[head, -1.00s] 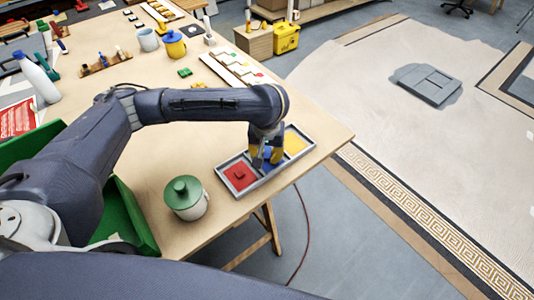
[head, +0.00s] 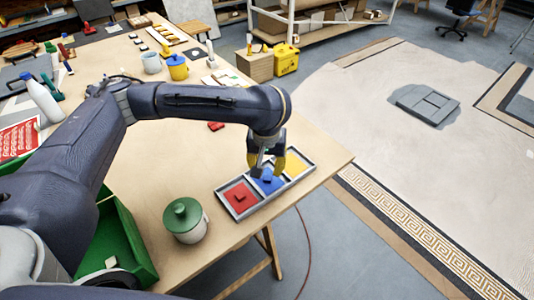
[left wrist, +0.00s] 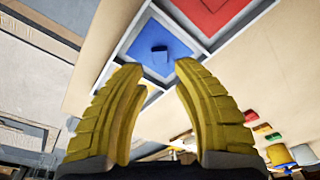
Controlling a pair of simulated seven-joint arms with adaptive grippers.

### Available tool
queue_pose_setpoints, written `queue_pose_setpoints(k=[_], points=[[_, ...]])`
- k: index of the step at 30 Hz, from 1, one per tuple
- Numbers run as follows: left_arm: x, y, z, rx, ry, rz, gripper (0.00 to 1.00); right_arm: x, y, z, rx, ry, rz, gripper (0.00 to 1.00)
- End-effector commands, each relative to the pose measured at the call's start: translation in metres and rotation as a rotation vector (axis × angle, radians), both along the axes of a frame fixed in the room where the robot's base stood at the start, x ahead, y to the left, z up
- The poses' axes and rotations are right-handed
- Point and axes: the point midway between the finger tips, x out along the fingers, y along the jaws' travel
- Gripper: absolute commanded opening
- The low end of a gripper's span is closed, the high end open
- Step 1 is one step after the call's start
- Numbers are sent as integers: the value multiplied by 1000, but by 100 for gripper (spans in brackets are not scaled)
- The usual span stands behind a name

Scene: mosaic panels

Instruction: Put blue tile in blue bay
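A grey tray (head: 254,209) with red, blue and yellow bays lies near the table's front right edge. The small blue tile (left wrist: 160,53) sits on the blue floor of the middle bay (left wrist: 143,44), and the tile also shows in the head view (head: 267,176). My left gripper (head: 266,168) is just above this bay. In the left wrist view its two yellow fingers (left wrist: 159,70) are apart with nothing between them, and the tile lies beyond the tips. My right gripper is not in view.
A small red tile (head: 239,197) sits in the red bay. Another red piece (head: 216,126) lies on the table behind my arm. A jar with a green lid (head: 185,220) stands left of the tray. A green bin (head: 135,236) is at the left.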

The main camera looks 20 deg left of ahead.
Motion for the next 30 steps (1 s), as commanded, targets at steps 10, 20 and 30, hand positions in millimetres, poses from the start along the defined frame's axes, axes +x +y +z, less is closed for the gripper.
queue_pose_setpoints(k=[10,20,30], points=[[-5,-1,40,2,-3,-1,28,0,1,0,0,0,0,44],[-8,-1,58,1,-1,-1,28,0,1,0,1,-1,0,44],[-8,-1,61,1,0,0,28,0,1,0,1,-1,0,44]])
